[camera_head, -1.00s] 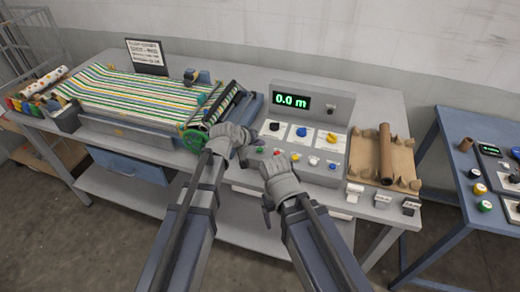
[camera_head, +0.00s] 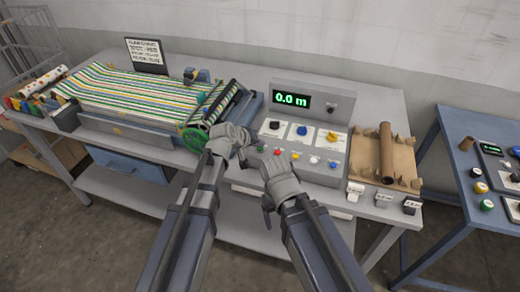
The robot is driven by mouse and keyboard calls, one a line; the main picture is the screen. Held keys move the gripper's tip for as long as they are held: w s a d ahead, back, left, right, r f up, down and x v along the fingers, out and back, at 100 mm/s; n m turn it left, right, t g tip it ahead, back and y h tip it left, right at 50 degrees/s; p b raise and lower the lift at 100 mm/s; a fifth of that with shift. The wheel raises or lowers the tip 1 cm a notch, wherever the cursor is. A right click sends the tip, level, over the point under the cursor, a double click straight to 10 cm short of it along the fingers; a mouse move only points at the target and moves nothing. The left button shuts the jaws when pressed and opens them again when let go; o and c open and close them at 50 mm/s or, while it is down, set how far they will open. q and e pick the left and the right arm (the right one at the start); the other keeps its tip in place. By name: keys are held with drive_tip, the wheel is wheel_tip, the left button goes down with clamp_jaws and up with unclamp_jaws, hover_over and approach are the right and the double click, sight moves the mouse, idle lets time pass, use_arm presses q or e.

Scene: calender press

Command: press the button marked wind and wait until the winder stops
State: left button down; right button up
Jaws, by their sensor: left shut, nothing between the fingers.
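The grey control panel (camera_head: 348,112) stands at the middle of the bench. Its green display (camera_head: 291,100) reads 0.0 m. My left gripper (camera_head: 246,140) is shut and empty at the panel's left edge, left of the buttons. My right gripper (camera_head: 268,170) is in front of the row, its fingers mostly hidden.
Left of the panel, striped material (camera_head: 150,90) lies on the machine, with a green wheel (camera_head: 195,139) at its right end. A brown tube (camera_head: 386,150) lies on a wooden cradle right of the panel. A blue side table (camera_head: 456,135) stands at the far right.

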use_arm(q)
drive_tip(key=shift+f+b, duration=0.35)
idle(0.7)
idle(0.4)
drive_tip(key=shift+r+p, duration=0.8)
drive_tip(key=shift+r, duration=0.1)
wheel_tip(320, 180, up, 5)
drive_tip(key=p, duration=0.5)
